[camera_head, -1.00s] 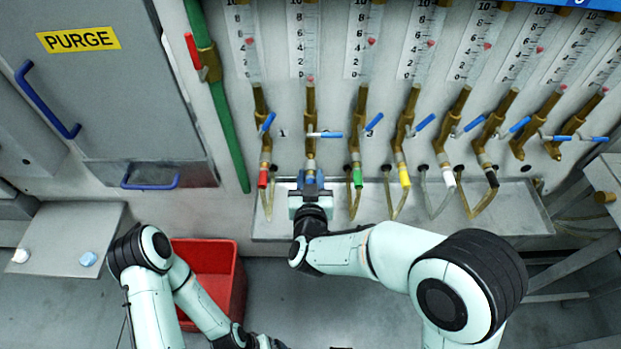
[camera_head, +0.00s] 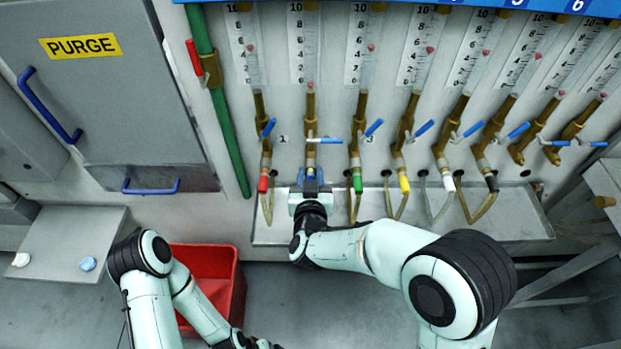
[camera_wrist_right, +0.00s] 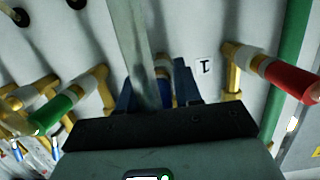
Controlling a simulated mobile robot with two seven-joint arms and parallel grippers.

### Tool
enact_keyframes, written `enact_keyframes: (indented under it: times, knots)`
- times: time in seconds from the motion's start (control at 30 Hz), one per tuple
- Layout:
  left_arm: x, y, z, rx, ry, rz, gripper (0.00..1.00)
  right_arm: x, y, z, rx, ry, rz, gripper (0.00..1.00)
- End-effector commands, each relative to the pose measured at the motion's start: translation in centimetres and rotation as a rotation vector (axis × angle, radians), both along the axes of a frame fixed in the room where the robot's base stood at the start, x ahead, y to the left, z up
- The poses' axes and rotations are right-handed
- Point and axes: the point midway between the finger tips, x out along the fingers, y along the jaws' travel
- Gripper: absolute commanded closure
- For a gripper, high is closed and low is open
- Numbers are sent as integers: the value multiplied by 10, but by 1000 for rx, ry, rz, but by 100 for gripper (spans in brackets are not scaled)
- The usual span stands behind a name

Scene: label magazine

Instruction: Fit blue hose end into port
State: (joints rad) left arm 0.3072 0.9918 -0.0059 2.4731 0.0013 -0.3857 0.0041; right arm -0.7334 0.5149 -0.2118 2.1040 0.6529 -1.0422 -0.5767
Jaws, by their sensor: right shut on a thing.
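My right gripper (camera_head: 311,180) is at the second brass port (camera_head: 311,155) from the left, just below its blue-handled valve. Its blue fingers are shut on the blue hose end (camera_wrist_right: 163,88), seen between them in the right wrist view. The hose end is roughly in line below the port; the fingers hide the joint, so I cannot tell whether it is seated. A grey bar crosses in front of the fingers in the wrist view. My left arm is low at the left; its fingers are outside the picture.
Neighbouring hoses with red (camera_head: 263,184), green (camera_head: 358,184) and yellow (camera_head: 404,184) ends stand close on both sides. A metal tray (camera_head: 520,225) runs beneath. A red bin (camera_head: 238,290) stands on the floor. A green pipe (camera_head: 228,135) is to the left.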

Motion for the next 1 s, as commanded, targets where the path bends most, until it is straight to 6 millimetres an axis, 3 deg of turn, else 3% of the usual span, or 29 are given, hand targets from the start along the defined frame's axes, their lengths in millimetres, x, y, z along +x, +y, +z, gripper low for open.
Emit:
enact_keyframes:
  times: [0.07, 0.1, 0.17, 0.2, 0.57, 0.67, 1.0]
  knots:
    - [0, 0, 0, 0, 0, 0, 0, 3, -1, 1, 0, -2, -1, 100]
    - [0, 0, 0, 0, 0, 0, 0, 3, -1, 0, 0, -1, -1, 60]
    - [0, 0, 0, 0, 0, 0, 0, 3, -1, 0, 0, -1, -1, 40]
    - [0, 0, 0, 0, 0, 0, 0, 3, -1, 0, 0, -1, -1, 36]
    - [0, 0, 0, 0, 0, 0, 0, -3, 0, 1, 0, 0, 1, 36]
    - [-1, 0, -2, 0, 1, 0, 0, -17, 0, 4, 1, 1, 2, 36]
    - [-2, 0, -7, 0, 3, 0, 0, -90, 1, 19, 2, -1, 3, 36]
